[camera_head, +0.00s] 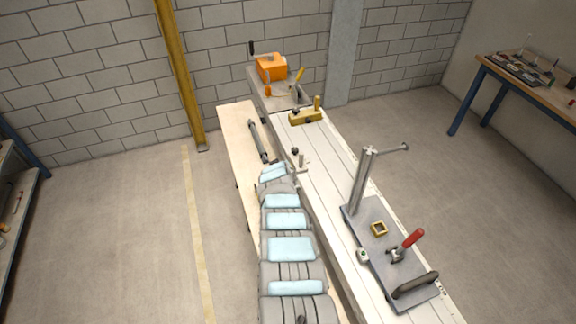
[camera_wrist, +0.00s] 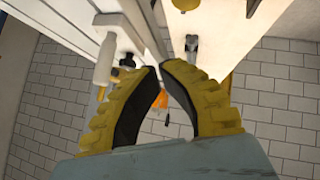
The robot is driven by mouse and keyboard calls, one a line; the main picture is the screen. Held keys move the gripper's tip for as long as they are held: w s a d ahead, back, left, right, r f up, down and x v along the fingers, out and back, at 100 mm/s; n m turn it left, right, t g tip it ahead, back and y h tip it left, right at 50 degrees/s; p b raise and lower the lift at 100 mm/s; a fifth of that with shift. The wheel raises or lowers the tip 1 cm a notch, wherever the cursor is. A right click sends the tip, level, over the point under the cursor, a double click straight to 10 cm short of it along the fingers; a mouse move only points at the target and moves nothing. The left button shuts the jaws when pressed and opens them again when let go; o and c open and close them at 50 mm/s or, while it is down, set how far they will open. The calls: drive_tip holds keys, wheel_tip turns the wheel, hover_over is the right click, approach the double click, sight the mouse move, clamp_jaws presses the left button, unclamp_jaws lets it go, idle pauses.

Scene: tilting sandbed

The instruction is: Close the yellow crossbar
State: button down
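The yellow crossbar (camera_head: 305,116) lies across the white bench in the camera_head view, with a dark knob and a short yellow upright at its right end. In the camera_wrist view a yellow rounded piece (camera_wrist: 185,4) is cut off by the top edge; I cannot tell whether it is part of the crossbar. My gripper (camera_wrist: 159,67) has yellow fingers with black inner pads. Its fingertips nearly meet, with an empty gap between the fingers further back. It looks shut on nothing and touches nothing that I can see.
An orange box (camera_head: 271,67) stands at the bench's far end. A grey plate (camera_head: 372,245) with a tall post and red-handled clamp (camera_head: 410,240) is on the right. A white-handled rod (camera_wrist: 106,60) stands left of my fingers. The floor is clear on both sides.

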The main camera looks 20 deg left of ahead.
drive_tip(key=s+d+r+p, duration=0.4)
drive_tip(key=s+r+p, duration=0.1)
drive_tip(key=r, duration=0.1)
drive_tip(key=shift+s+d+r, duration=0.15)
drive_tip(key=shift+r, duration=0.2)
idle(0.8)
drive_tip(key=shift+r, duration=0.1)
